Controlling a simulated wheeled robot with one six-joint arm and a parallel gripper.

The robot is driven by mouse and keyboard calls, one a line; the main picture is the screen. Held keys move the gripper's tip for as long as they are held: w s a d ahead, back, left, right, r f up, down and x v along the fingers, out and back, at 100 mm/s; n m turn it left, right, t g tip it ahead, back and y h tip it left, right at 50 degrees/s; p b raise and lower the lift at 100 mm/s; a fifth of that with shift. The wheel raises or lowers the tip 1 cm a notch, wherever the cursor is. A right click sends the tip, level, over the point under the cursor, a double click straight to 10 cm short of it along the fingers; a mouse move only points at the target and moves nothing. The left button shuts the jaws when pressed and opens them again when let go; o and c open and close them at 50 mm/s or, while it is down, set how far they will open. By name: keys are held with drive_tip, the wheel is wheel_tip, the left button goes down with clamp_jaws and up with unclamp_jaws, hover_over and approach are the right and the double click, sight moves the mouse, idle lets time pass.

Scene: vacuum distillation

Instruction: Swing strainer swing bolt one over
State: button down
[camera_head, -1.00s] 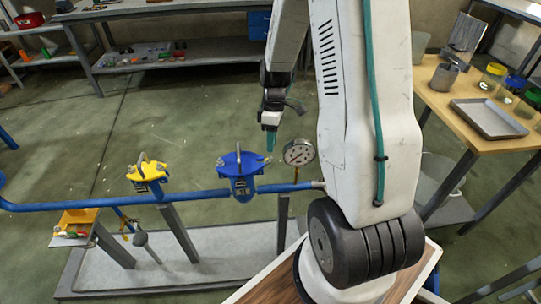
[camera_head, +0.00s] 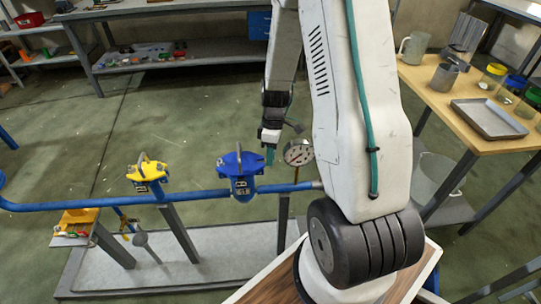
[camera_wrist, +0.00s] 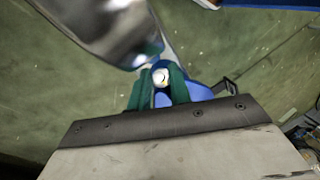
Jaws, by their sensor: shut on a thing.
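The blue strainer (camera_head: 243,186) sits in the blue pipe, with a blue lid and a raised handle on top. My gripper (camera_head: 270,157) is at the right edge of the strainer's lid, beside the gauge. In the wrist view my gripper (camera_wrist: 160,84) has its green fingers shut on the swing bolt (camera_wrist: 161,77), whose pale round end shows between them. Blue of the strainer (camera_wrist: 196,92) shows behind the right finger. The rest of the bolt is hidden by the fingers, so its tilt cannot be told.
A pressure gauge (camera_head: 298,153) stands close to the right of my gripper; blurred metal (camera_wrist: 105,28) fills the upper left of the wrist view. A yellow-topped fitting (camera_head: 148,172) is further left on the pipe. A wooden table (camera_head: 440,96) with vessels stands right.

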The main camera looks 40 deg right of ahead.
drive_tip(key=shift+s+d+f+t+y, duration=0.25)
drive_tip(key=shift+d+t+y, duration=0.15)
drive_tip(key=shift+y, duration=0.2)
drive_tip(key=c, duration=1.5)
unclamp_jaws()
drive_tip(key=shift+c, duration=0.2)
drive_tip(key=v, duration=0.7)
drive_tip(key=shift+w+r, duration=0.15)
drive_tip(key=shift+r, duration=0.25)
drive_tip(key=shift+d, duration=0.1)
